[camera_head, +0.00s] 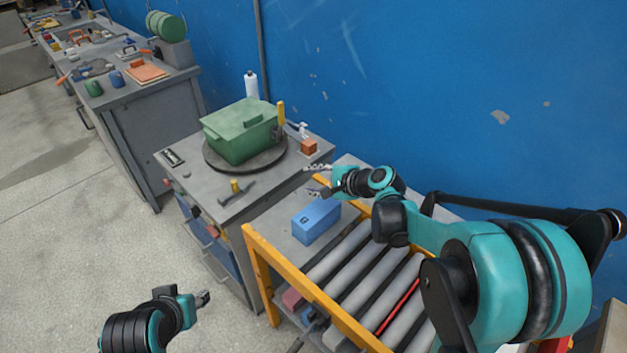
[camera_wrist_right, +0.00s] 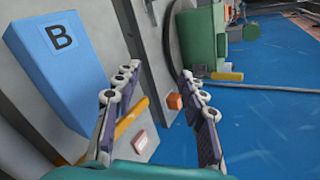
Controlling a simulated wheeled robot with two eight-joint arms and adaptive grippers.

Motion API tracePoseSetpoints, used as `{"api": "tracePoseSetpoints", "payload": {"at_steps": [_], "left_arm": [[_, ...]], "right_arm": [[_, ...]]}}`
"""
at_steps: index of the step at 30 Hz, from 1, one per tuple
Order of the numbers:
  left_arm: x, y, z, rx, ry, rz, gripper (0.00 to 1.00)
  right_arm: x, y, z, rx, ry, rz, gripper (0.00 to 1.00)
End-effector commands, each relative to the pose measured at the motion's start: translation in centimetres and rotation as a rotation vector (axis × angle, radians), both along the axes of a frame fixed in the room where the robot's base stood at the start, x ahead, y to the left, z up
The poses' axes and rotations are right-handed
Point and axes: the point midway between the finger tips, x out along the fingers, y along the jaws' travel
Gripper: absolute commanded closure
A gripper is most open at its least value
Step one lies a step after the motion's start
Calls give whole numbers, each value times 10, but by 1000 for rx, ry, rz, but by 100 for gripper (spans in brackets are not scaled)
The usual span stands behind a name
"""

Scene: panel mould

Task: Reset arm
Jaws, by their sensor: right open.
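My right gripper (camera_head: 316,180) is open and empty, held above the table edge just behind the blue box. Its two fingers (camera_wrist_right: 152,95) stand wide apart in the right wrist view, with nothing between them. My left gripper (camera_head: 203,298) is low at the left front, over the floor and away from any object; its fingers are too small to judge. The blue box (camera_head: 316,221) sits on the grey surface at the left end of the rollers, apart from the right gripper. In the right wrist view the box (camera_wrist_right: 60,62) shows a letter B.
A green lidded bin (camera_head: 240,132) stands on a round dark turntable (camera_head: 215,160) on the grey cabinet. A hammer (camera_head: 236,190), an orange block (camera_head: 309,147) and a white bottle (camera_head: 251,85) are there too. The yellow-framed roller conveyor (camera_head: 350,262) lies under my right arm. A blue wall stands behind.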

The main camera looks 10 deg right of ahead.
Motion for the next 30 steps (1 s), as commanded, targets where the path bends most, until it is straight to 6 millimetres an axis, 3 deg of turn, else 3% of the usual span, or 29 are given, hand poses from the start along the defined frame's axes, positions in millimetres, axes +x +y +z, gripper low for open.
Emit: {"api": "tracePoseSetpoints", "payload": {"at_steps": [10, 14, 17, 21, 30], "left_arm": [[0, 0, 0, 0, 0, 0, 60], [0, 0, 0, 0, 0, 0, 60], [0, 0, 0, 0, 0, 0, 60], [0, 0, 0, 0, 0, 0, 60], [0, 0, 0, 0, 0, 0, 60]], "right_arm": [[-1, 0, 0, -2, 0, 1, 59], [-15, 4, 4, -73, -13, 33, 59], [-43, 9, 10, -218, -36, 103, 59], [-101, 12, 14, -512, -86, 260, 59], [-222, -9, 1, -1120, -172, 648, 59]]}}
